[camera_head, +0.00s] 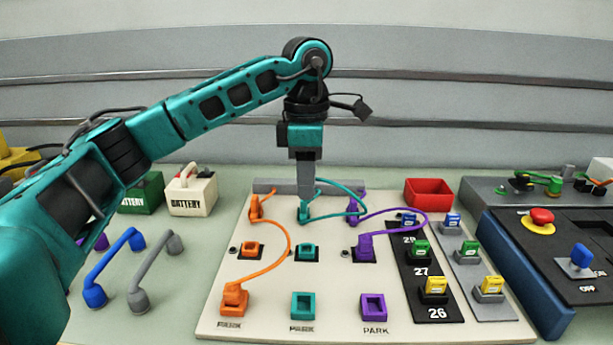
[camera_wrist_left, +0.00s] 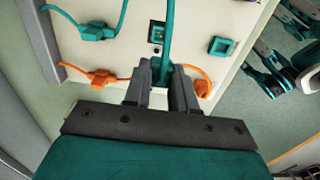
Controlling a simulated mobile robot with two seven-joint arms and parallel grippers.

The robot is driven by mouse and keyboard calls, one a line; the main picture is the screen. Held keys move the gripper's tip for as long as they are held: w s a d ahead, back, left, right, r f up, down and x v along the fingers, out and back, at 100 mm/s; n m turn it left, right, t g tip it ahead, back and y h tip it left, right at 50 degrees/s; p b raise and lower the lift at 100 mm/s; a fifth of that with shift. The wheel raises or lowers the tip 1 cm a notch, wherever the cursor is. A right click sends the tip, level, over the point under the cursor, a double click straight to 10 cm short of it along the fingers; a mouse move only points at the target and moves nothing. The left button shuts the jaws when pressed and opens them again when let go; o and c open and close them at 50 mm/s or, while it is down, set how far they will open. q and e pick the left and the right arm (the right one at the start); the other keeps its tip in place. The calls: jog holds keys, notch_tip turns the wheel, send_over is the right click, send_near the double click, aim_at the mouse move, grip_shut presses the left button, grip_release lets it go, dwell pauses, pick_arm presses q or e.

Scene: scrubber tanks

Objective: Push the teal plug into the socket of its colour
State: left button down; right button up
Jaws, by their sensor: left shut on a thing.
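My left gripper (camera_head: 305,190) is over the back part of the sloping board, its fingers pointing down. In the left wrist view, the gripper (camera_wrist_left: 162,85) is shut on the teal plug (camera_wrist_left: 160,68), whose teal cable runs up the picture. In the head view the fingers mostly hide the plug; its cable loops right and back to a teal cable base (camera_head: 305,212). The teal socket (camera_head: 307,250) is in the middle row and looks empty, in front of the gripper. The teal park holder (camera_head: 302,305) below it is also empty. My right gripper is not in view.
An orange plug (camera_head: 235,298) stands in its park holder, and the orange socket (camera_head: 250,250) is empty. A purple plug (camera_head: 365,247) stands in the purple socket, its cable arching right. Numbered yellow, green and blue connectors (camera_head: 436,286) and a red bin (camera_head: 429,193) are to the right.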

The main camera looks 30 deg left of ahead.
pick_arm(q)
jog(key=shift+f+b, duration=2.55)
jog(key=shift+f, duration=2.4)
jog(key=shift+p, duration=0.3)
jog(key=shift+f, duration=0.2)
jog(key=shift+f+b, duration=0.65)
jog(key=shift+f, duration=0.25)
jog(key=shift+c, duration=1.8)
grip_release()
jog(key=shift+r, duration=0.1)
